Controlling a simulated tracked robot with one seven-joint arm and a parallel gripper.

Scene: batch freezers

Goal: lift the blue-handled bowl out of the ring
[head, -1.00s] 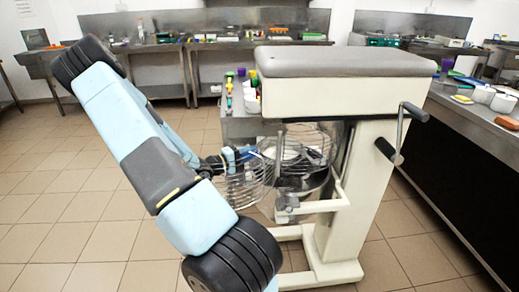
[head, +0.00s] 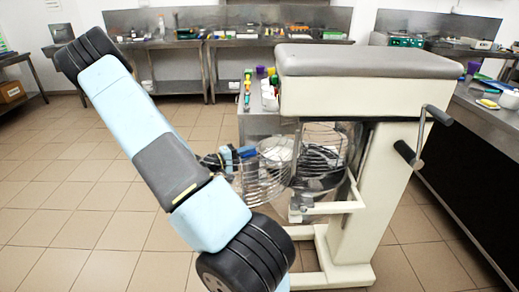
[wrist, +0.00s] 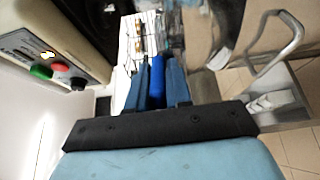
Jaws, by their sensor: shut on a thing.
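A mixer-like machine (head: 350,185) stands right of centre in the head view. A wire cage (head: 262,184) hangs beside its column, with more wire mesh (head: 322,145) to the right. A pale, round surface (head: 276,150) behind the wires may be the bowl; I cannot make out its outline or the ring clearly. My gripper (head: 232,158) is low beside the cage, partly behind my arm. A blue handle (head: 248,152) shows at its tips. In the wrist view, my gripper (wrist: 158,88) is shut with the blue handle (wrist: 157,75) between its two fingers.
The machine has a crank (head: 424,138) on its right. A panel with green and red buttons (wrist: 40,71) is close on the left in the wrist view. A cluttered steel bench (head: 262,43) runs along the back; another counter (head: 480,125) is at right. Floor at left is clear.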

